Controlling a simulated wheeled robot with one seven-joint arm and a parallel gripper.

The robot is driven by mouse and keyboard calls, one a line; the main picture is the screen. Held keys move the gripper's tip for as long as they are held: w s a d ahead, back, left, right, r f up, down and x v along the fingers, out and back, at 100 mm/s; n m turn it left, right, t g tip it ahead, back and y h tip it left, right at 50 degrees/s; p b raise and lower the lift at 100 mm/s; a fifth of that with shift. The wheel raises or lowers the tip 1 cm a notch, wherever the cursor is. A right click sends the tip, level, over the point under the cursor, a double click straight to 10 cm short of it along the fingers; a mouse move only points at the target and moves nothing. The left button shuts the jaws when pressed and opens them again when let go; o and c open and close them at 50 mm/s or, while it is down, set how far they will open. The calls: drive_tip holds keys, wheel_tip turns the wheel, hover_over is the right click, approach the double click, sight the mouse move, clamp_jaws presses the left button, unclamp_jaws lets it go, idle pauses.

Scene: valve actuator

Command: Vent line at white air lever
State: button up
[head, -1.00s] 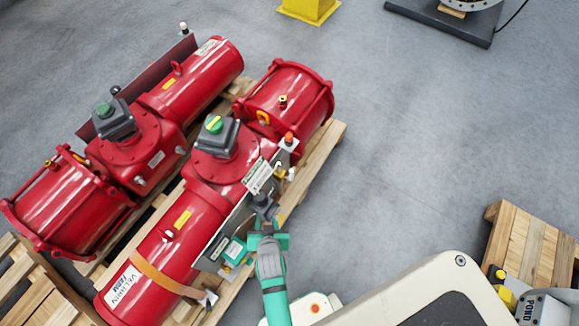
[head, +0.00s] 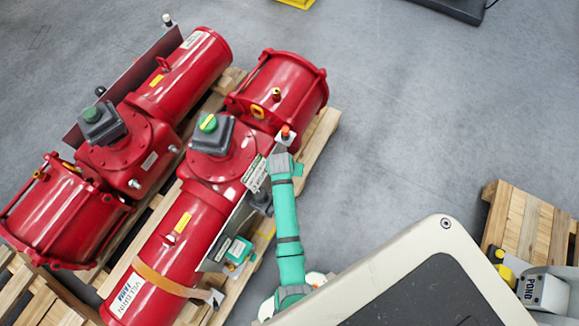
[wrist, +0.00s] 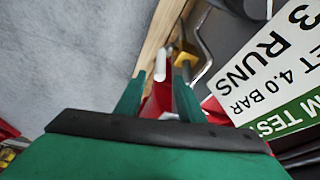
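In the wrist view a narrow white-ended piece (wrist: 160,64), likely the white air lever, stands upright in the picture, with red below it. The two green fingers of my gripper (wrist: 158,92) are apart, one on each side of its line. The white end shows just beyond the fingertips, and I cannot tell whether either finger touches it. In the head view my teal arm reaches up to the near red actuator (head: 225,165), with my gripper (head: 281,158) beside the orange-red knob (head: 285,131). The lever is hidden there by my arm.
A white and green sign (wrist: 270,75) and a bent metal tube (wrist: 205,45) lie close to the right of the fingers.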

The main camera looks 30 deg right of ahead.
drive_tip(key=x, duration=0.6)
drive_tip(key=shift+d+f, duration=0.2)
drive_tip(key=shift+f, duration=0.15)
drive_tip(key=shift+w+f, duration=0.3)
drive_tip(key=shift+f, duration=0.3)
clamp_jaws()
